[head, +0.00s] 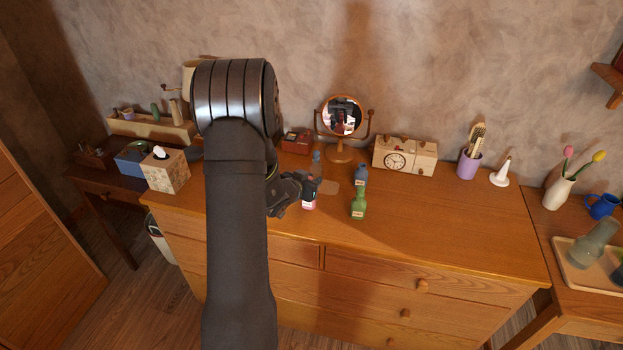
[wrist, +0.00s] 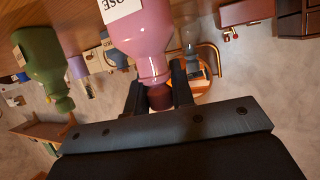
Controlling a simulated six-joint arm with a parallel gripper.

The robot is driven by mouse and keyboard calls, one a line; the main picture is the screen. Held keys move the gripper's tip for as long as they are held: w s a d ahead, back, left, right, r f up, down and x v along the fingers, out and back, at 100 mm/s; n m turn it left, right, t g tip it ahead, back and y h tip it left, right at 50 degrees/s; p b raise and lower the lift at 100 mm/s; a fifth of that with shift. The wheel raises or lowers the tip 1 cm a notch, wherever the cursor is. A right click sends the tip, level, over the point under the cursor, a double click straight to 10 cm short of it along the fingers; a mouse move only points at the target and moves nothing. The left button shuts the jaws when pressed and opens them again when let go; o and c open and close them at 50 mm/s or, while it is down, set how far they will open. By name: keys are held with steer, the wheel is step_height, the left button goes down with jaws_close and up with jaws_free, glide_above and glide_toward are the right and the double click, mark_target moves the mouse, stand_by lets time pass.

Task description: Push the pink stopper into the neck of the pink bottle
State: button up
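The pink bottle (wrist: 140,35) shows large in the wrist view, which is upside down, with a white label on its side. The pink stopper (wrist: 159,98), dark in shadow, is at the bottle's mouth, in line with the neck. My gripper (wrist: 157,78) has one finger on each side of the stopper and appears shut on it. I cannot tell how deep the stopper sits in the neck. In the head view the pink bottle (head: 309,204) stands on the dresser, mostly hidden by my gripper (head: 304,189); the stopper is hidden there.
A green bottle (head: 358,205) and a blue bottle (head: 360,176) stand to the right on the dresser (head: 450,225). A grey-blue bottle (head: 316,163) and a round mirror (head: 341,115) stand behind. The dresser's right front is clear.

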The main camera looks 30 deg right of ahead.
steer(key=o, duration=0.4)
steer(key=shift+o, duration=0.2)
steer(key=v, duration=1.7)
steer(key=shift+a, duration=0.2)
steer(key=shift+r, duration=0.1)
